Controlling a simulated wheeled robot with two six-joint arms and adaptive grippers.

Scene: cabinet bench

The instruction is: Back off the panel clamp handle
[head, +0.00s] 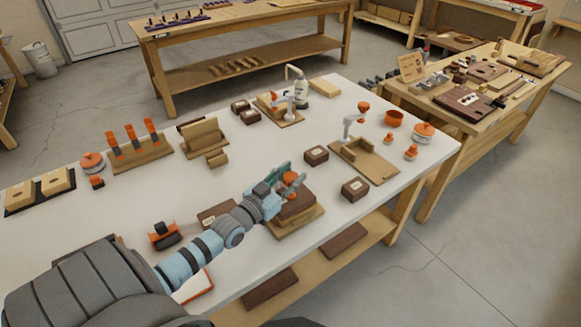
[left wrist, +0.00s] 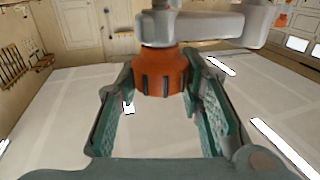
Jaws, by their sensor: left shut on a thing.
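My left gripper (head: 284,180) is at the front of the bench, over a wooden clamp base (head: 305,222) that carries a brown panel (head: 297,205). Its teal fingers are shut on the orange clamp handle (head: 291,178). In the left wrist view the ribbed orange handle (left wrist: 161,73) sits between the two fingers (left wrist: 160,98), with a grey metal clamp arm (left wrist: 205,25) beyond it. The gripper hides part of the clamp in the head view. My right gripper is in neither view.
A second clamp fixture (head: 366,158) stands to the right, with small dark blocks (head: 316,155) nearby. Orange knobs and a pot (head: 394,118) stand at the right end. A board with orange-handled tools (head: 138,148) stands at the left.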

